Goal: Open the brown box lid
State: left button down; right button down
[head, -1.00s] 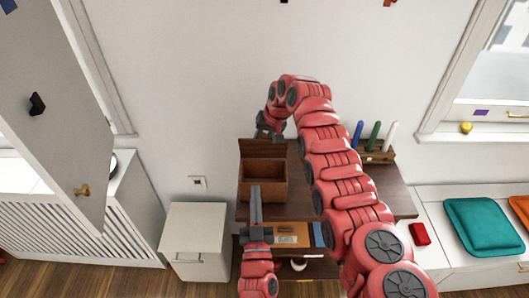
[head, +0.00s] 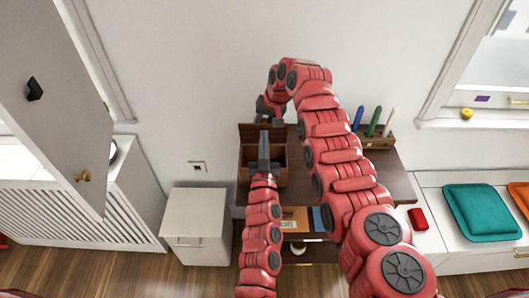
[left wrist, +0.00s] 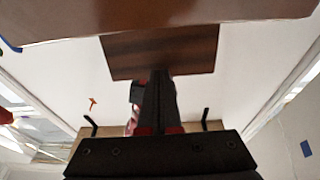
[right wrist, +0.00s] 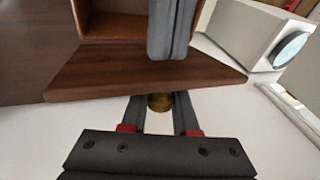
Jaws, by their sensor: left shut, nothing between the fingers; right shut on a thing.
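The brown box (head: 281,176) stands on the dark desk, and its lid (head: 246,133) is raised at the back, upright or leaning back. In the right wrist view the lid (right wrist: 120,72) has a round brass knob (right wrist: 160,102) on its outer face. My right gripper (head: 269,118) reaches over from behind and is shut on this knob. My left gripper (head: 264,138) is shut and empty. It lies over the open box in front of the lid, and it also shows in the right wrist view (right wrist: 172,40). I cannot tell if it touches the lid.
The desk (head: 395,182) has a pen stand (head: 378,142) at right. A white cabinet (head: 193,228) stands left of the desk. An orange item (head: 294,217) and a blue item (head: 320,218) lie in front of the box. A wall rises behind.

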pick_arm(q)
jog(key=shift+w, duration=0.35)
pick_arm(e)
jog(key=shift+s+f, duration=0.15)
jog(key=shift+f, duration=0.15)
pick_arm(q)
jog(key=shift+w+r, duration=0.25)
jog(key=shift+w, duration=0.55)
pick_arm(e)
jog(key=shift+f, duration=0.1)
jog(key=c, duration=1)
grip_release()
jog(key=o, duration=0.3)
jog(key=shift+w, duration=0.2)
jog(key=shift+r, duration=0.25)
